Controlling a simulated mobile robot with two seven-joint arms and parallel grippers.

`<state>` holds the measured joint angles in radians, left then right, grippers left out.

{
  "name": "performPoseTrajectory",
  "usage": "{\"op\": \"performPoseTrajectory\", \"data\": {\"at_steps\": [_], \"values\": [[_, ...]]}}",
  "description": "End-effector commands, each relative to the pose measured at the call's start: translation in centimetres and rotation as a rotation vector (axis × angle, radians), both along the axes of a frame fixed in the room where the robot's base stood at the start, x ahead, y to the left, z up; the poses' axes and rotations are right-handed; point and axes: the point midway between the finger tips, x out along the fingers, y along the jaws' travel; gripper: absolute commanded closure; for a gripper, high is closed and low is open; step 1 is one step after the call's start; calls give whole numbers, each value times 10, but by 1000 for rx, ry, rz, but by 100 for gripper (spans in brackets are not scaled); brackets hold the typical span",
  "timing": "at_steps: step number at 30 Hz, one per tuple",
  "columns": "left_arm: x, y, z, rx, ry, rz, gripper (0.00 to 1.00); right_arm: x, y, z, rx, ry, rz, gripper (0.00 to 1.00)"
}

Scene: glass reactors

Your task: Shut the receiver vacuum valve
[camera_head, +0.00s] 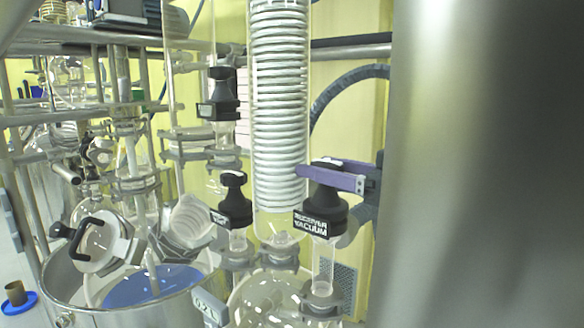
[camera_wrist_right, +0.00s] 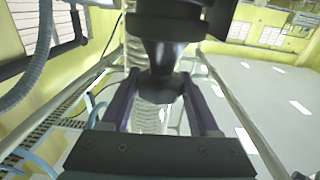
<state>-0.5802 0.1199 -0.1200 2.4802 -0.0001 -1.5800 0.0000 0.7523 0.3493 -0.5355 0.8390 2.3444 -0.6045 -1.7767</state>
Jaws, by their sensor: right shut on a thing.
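The receiver vacuum valve (camera_head: 322,212) is a black knob with a white label reading "RECEIVER VACUUM", on a glass neck above a round glass vessel (camera_head: 270,298). My right gripper (camera_head: 330,177) reaches it from the right, with its purple fingers at the knob's upper part. In the right wrist view the two fingers (camera_wrist_right: 160,98) are closed on either side of the black valve knob (camera_wrist_right: 162,58). How far the knob is turned cannot be told. My left gripper is in neither view.
Another black labelled valve (camera_head: 233,203) stands just left, and a third (camera_head: 219,98) is higher up. A tall glass coil condenser (camera_head: 280,110) rises behind. A steel vessel (camera_head: 140,312) is at lower left. A large blurred grey surface fills the right side.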

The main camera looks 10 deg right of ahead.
Motion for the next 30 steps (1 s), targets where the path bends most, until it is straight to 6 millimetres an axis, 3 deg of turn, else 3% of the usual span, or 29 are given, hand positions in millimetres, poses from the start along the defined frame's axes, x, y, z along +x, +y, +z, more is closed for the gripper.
{"op": "performPoseTrajectory", "data": {"at_steps": [10,30], "values": [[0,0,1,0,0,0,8,-1,1,0,2,-1,-62,94],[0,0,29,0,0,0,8,0,0,2,3,3,-444,94]]}}
